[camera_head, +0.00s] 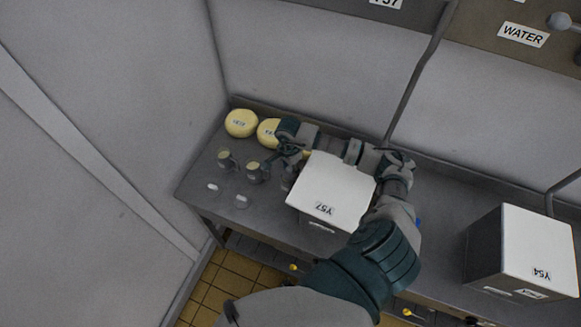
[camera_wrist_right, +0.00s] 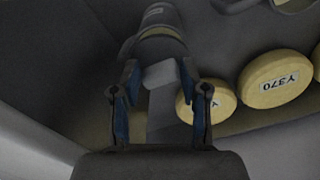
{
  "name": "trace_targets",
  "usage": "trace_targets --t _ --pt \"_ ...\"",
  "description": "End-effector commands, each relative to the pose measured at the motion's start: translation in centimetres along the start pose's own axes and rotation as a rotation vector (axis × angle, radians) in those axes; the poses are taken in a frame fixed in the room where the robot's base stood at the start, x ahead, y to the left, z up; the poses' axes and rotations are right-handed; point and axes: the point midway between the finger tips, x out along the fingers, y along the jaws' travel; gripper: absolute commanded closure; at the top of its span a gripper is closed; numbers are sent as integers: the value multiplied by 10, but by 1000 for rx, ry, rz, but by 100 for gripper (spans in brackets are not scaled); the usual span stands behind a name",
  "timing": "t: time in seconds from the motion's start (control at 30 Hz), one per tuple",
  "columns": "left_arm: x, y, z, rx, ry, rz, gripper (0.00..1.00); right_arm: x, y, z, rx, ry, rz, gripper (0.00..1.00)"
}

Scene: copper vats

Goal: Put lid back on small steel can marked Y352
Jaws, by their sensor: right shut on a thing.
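My right gripper (camera_head: 288,149) is over the steel table among the small steel cans. In the right wrist view its fingers (camera_wrist_right: 160,80) are shut on a grey lid (camera_wrist_right: 158,58) with a pale patch. Just beyond the lid is a small steel can (camera_wrist_right: 153,18) with a label too blurred to read and tan contents at its top. I cannot tell whether lid and can touch. My left gripper is not in view.
Two loose lids, one (camera_head: 212,187) and another (camera_head: 241,202), lie in front of the open cans. Yellow rounds (camera_head: 241,123) stand at the back. A white-topped box marked Y57 (camera_head: 332,187) is close beside my right arm. Box Y54 (camera_head: 538,245) stands far right.

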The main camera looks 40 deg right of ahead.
Motion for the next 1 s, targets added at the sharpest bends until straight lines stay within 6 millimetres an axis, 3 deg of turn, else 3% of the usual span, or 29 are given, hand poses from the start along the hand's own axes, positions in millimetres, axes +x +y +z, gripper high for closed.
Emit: trace_targets --t 0.23,0.53,1.0 --pt "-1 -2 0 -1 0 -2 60 -1 -1 0 1 -2 -1 96" --pt "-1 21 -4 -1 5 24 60 -6 -2 11 1 2 -3 96" --pt "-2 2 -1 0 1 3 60 -6 -2 14 1 0 -2 96"
